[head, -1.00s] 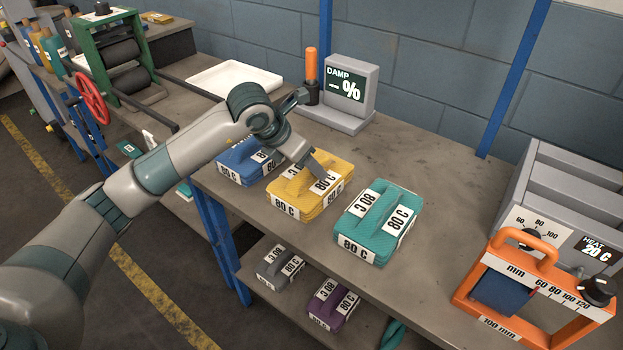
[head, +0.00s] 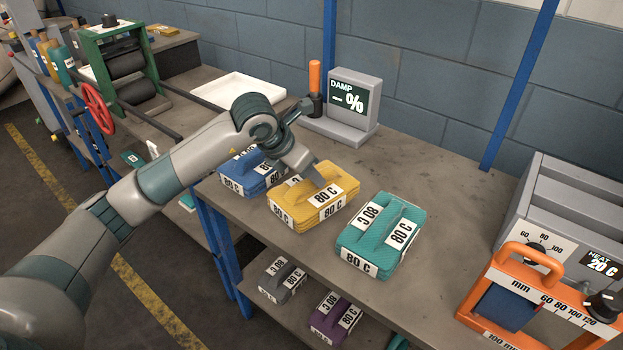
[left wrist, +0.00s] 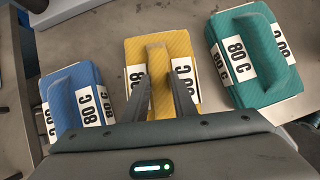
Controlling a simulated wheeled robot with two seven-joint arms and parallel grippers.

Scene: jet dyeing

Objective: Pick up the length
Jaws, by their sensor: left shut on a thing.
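Folded lengths of cloth with a raised ridge and "80 C" labels lie on the table. The yellow length (head: 290,211) is in the middle, between the blue length (head: 236,179) and the teal length (head: 380,237). My left gripper (head: 318,178) is over the yellow length and shut on its raised ridge. In the left wrist view the two fingers (left wrist: 162,98) stand on either side of the ridge of the yellow length (left wrist: 178,46). The yellow length appears to rest on the table. My right gripper is not in view.
A damp meter (head: 350,100) with an orange-handled probe stands behind. A white tray (head: 238,90) is at the back left. An orange gauge frame (head: 480,290) and a grey heater (head: 560,205) stand at right. Grey (head: 283,280) and purple (head: 333,318) lengths lie on the lower shelf.

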